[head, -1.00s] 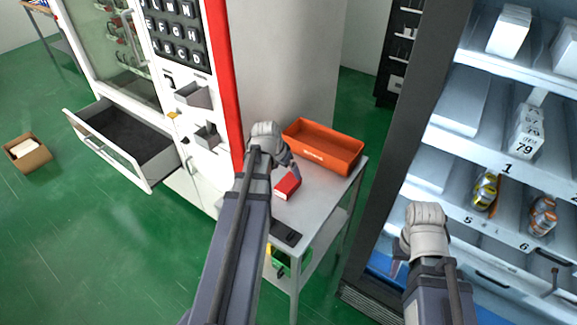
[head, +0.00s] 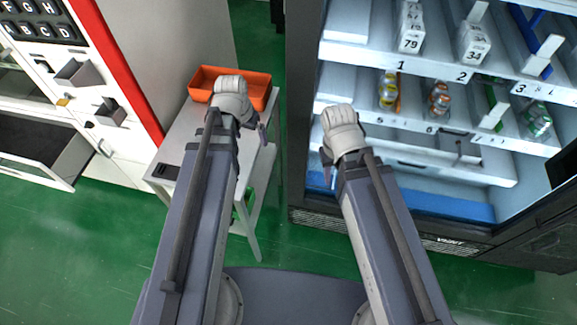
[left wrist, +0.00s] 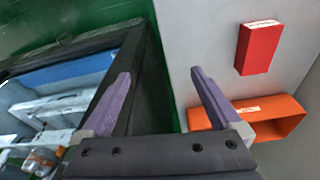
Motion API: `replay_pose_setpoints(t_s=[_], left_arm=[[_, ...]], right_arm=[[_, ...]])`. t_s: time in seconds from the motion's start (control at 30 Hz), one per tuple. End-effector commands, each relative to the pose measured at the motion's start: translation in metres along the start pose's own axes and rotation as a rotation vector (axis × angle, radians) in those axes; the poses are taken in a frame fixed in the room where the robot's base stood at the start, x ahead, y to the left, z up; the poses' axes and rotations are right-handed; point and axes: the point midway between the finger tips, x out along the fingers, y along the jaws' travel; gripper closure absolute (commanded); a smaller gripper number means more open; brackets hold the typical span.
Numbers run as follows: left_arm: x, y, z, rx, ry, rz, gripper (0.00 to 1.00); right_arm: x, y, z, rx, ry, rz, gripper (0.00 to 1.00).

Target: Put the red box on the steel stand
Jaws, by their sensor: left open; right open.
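The red box (left wrist: 258,47) lies on the grey top of the steel stand (left wrist: 190,30), seen in the left wrist view. In the head view the box is hidden behind my left arm, while part of the stand (head: 183,138) shows. My left gripper (left wrist: 160,85) is open and empty, pointing past the stand's edge, with the box to the right of its fingers. In the head view my left gripper (head: 262,130) is above the right part of the stand. My right gripper (head: 328,168) is in front of the lit cabinet; its fingers are mostly hidden.
An orange tray (head: 257,90) stands at the back of the stand. A dark flat device (head: 163,171) lies at its left front. A vending machine with an open drawer (head: 40,150) is at left. The lit cabinet (head: 400,150) with bottles is at right. Green floor is clear in front.

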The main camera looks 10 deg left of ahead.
Motion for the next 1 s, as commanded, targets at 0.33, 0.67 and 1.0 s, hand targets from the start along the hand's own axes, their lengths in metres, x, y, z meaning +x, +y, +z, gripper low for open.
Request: replay_pose_setpoints(t_s=[0.33,0.67,1.0], left_arm=[[-0.004,0.136,0.055,0.114,-0.191,-0.078,0.02],[-0.007,0.156,0.068,0.127,-0.224,-0.109,0.02],[-0.007,0.156,0.068,0.127,-0.223,-0.108,0.02]], right_arm=[[0.000,0.000,0.000,0.000,0.000,0.000,0.59],[0.000,0.000,0.000,0.000,0.000,0.000,0.59],[0.000,0.000,0.000,0.000,0.000,0.000,0.59]])
